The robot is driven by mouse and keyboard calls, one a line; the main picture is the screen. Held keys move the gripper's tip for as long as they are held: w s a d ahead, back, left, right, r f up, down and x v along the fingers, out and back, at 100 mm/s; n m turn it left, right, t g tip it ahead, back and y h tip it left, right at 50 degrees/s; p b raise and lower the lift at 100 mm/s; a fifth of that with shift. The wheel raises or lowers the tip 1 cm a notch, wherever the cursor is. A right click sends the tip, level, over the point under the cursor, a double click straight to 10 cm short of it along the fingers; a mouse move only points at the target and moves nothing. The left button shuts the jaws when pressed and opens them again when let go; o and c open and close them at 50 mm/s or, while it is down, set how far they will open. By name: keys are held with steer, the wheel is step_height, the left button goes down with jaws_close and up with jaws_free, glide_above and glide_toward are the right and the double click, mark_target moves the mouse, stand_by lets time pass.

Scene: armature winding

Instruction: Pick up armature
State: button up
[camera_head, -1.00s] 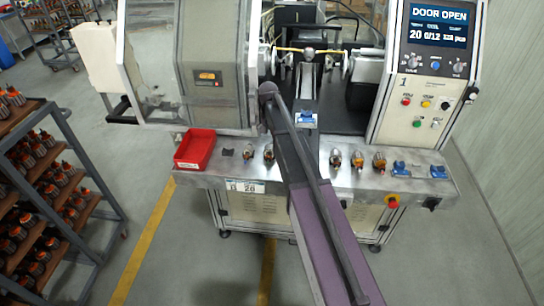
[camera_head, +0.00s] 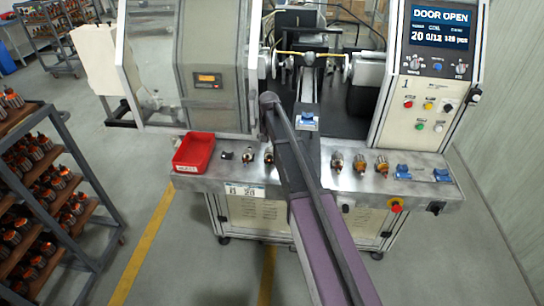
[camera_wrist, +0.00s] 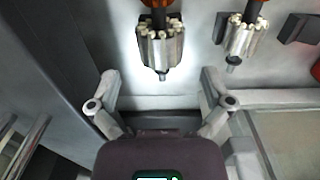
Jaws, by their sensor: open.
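In the wrist view, an armature (camera_wrist: 161,47) with a pale segmented ring and an orange part is straight ahead of my gripper (camera_wrist: 160,90). My gripper is open and empty, its fingers spread to either side of the armature's near end, apart from it. A second armature (camera_wrist: 243,40) is to the right. My arm hides the gripper in the head view.
A red tray (camera_head: 194,153) sits at the left end of the ledge. Blue-topped blocks (camera_head: 403,172) are at the right. The machine door (camera_head: 212,80) stands left of the open work area. A rack (camera_head: 85,170) full of armatures is at far left.

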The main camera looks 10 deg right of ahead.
mark_target(270, 149)
steer(key=shift+s+a+f+b, duration=0.1)
steer(key=shift+s+f+b, duration=0.05)
steer(key=shift+f+b, duration=0.6)
steer(key=shift+s+f+b, duration=0.15)
steer(key=shift+f+b, duration=0.45)
steer(key=shift+f, duration=0.15)
steer(key=shift+f+b, duration=1.1)
steer(key=shift+b, duration=0.05)
steer(key=c, duration=1.3)
steer(key=shift+r, duration=0.2)
step_height(270, 149, up, 10)
steer(key=p, duration=1)
steer(key=shift+f, duration=0.15)
